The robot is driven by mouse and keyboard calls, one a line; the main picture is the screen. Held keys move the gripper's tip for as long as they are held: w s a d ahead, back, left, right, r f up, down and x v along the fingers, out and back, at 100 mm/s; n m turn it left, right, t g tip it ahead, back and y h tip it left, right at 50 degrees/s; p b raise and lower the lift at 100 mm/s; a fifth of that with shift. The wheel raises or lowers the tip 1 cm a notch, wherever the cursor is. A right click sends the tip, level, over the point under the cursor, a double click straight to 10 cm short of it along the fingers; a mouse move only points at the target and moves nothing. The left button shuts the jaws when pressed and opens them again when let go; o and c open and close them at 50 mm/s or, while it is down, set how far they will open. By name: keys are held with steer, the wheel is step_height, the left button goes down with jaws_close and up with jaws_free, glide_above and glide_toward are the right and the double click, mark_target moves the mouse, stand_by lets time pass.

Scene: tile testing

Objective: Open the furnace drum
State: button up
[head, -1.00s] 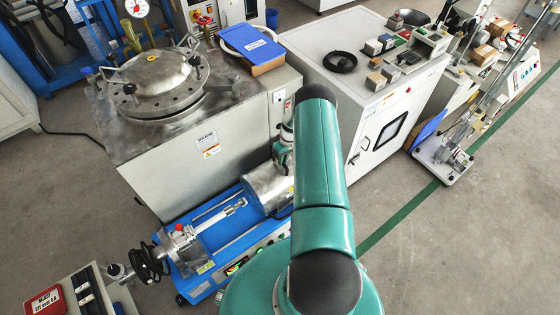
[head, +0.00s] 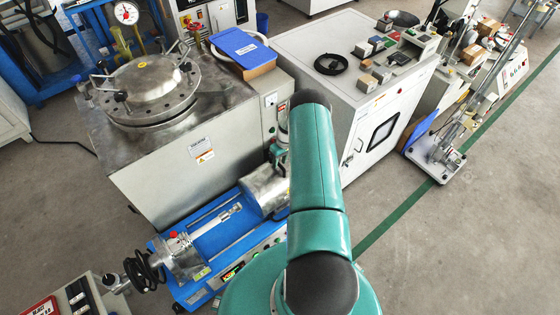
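The furnace drum (head: 264,189) is a short silver cylinder at the right end of a low blue tube-furnace bench (head: 213,239). It looks closed, but my arm hides its right side. A thin pale tube runs from its left end to a metal flange fitting (head: 182,258). My green arm reaches forward over the right of the bench. A small green and grey part of its far end (head: 279,148) shows just above the drum. My gripper's fingers are hidden or too small to make out, and I cannot tell whether they touch the drum.
A grey steel tank with a round bolted lid (head: 151,84) stands directly behind the bench. A white cabinet (head: 345,100) with boxes on top stands behind right. A control box (head: 75,298) is at the lower left.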

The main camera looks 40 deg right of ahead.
steer(key=shift+r, duration=0.1)
step_height(320, 180, up, 13)
steer(key=d, duration=0.2)
steer(key=shift+d+r, duration=0.2)
steer(key=shift+d, duration=0.15)
stand_by(0.4)
